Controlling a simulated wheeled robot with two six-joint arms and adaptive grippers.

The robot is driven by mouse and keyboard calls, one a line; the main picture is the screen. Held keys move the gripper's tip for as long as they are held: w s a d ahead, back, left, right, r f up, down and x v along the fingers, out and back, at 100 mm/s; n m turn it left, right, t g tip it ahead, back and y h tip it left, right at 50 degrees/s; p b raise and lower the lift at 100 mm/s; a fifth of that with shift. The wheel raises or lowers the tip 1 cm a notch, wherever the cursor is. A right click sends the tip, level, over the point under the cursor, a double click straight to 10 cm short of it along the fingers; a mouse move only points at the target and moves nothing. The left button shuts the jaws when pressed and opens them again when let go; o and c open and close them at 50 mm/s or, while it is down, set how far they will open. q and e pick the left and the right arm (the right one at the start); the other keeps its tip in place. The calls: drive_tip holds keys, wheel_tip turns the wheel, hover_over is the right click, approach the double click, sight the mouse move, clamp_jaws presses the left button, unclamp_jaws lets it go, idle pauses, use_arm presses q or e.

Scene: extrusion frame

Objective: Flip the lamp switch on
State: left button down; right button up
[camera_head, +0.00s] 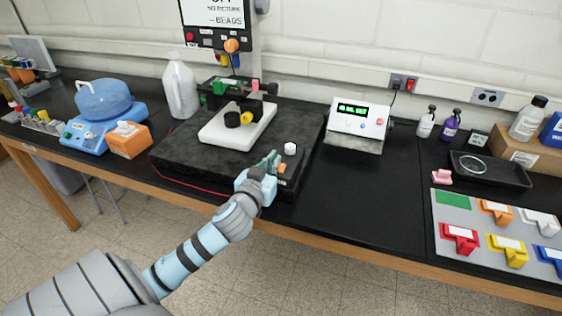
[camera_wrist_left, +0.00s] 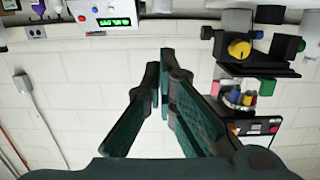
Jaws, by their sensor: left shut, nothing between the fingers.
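My left gripper (camera_head: 270,160) reaches over the front right part of a black slab (camera_head: 180,158) on the bench. Its fingers are shut with nothing between them, and they also show in the left wrist view (camera_wrist_left: 160,70). A small orange part (camera_head: 282,168) sits just right of the fingers, and a white round knob (camera_head: 290,148) stands a little behind it. I cannot tell which part is the lamp switch, or whether the fingers touch anything. A white stage with a black and yellow optical device (camera_head: 240,122) stands at the slab's middle. The right gripper is not in view.
A white box with a green display (camera_head: 357,122) stands right of the slab. A blue appliance (camera_head: 98,122) and an orange box (camera_head: 129,140) are at left. A red wall switch (camera_head: 410,84) is on the rail. A grey board with coloured pieces (camera_head: 470,212) lies at right.

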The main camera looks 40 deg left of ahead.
use_arm(q)
hover_over(282, 171)
drive_tip(key=shift+f, duration=0.3)
wheel_tip(282, 171, down, 3)
drive_tip(key=shift+f, duration=0.55)
